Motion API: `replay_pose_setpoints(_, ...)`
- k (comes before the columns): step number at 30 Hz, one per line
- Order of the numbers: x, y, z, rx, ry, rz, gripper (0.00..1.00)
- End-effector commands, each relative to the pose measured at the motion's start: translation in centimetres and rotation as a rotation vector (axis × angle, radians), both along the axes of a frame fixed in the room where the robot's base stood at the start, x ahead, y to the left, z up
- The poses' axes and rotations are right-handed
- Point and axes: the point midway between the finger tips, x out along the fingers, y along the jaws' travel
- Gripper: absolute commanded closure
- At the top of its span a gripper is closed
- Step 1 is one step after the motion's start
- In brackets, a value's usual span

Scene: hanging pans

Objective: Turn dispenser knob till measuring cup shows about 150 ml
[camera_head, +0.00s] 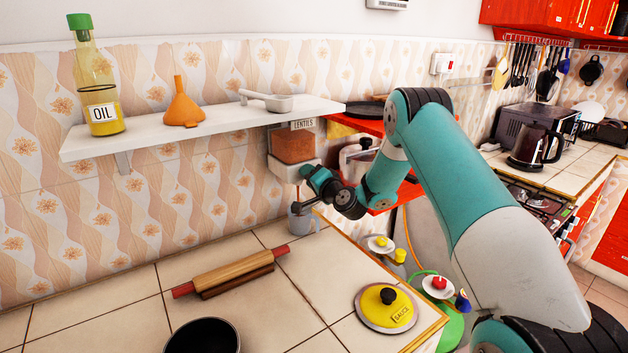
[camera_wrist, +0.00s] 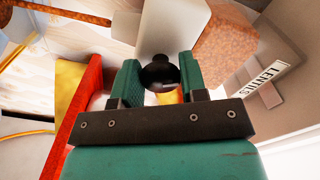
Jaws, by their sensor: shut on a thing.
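The dispenser (camera_head: 292,147), labelled as lentils, hangs under the shelf on the tiled wall and holds orange-brown lentils. In the wrist view its clear body (camera_wrist: 222,48) with lentils is at the upper right. My gripper (camera_wrist: 160,80) is shut on the dark round dispenser knob (camera_wrist: 159,73), with one green finger on each side. In the head view the knob is hidden behind my gripper. The grey measuring cup (camera_head: 301,219) stands on the counter below the dispenser, partly behind my wrist. Its markings and fill level are too small to read.
The shelf (camera_head: 200,118) above holds an oil bottle (camera_head: 98,85), an orange funnel (camera_head: 183,104) and a white scoop (camera_head: 267,101). A rolling pin (camera_head: 232,271), a dark bowl (camera_head: 202,338) and a yellow sauce lid (camera_head: 387,305) are on the counter. Free tiles surround the rolling pin.

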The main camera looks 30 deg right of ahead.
Motion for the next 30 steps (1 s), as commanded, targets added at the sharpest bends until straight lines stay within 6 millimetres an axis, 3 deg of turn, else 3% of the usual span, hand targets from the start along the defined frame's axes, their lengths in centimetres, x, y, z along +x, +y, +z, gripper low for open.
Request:
replay_pose_setpoints(12, -0.1, -0.22, -0.08, 0.247, 0.011, -0.006, 0.84)
replay_pose_setpoints(30, -0.11, -0.2, -0.11, 0.309, 0.014, -0.005, 0.84)
